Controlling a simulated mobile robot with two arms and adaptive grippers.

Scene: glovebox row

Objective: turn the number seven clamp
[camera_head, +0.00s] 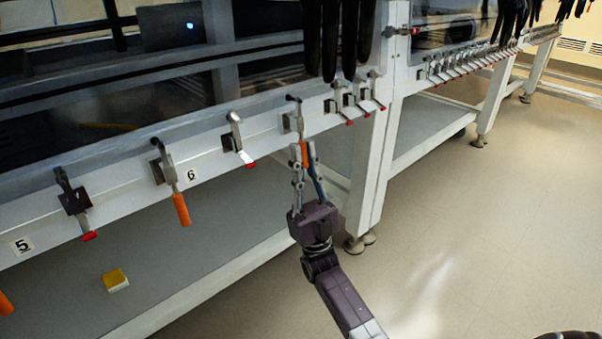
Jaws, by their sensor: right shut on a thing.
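My right gripper (305,150) reaches up from below to the front rail of the glovebox bench. Its two fingers are shut on the orange handle (305,157) of a toggle clamp (294,117), with one finger on each side. The handle hangs down below the rail. No number seven label shows; this clamp is the orange-handled one to the right of the label 6 (191,175). My left gripper is not in view.
Another orange-handled clamp (180,208) hangs beside label 6. Red-tipped clamps (236,138) sit along the rail (120,185), several to the right. Black gloves (338,40) hang just above. A yellow and white block (116,280) lies on the lower shelf. Open floor (480,220) lies right.

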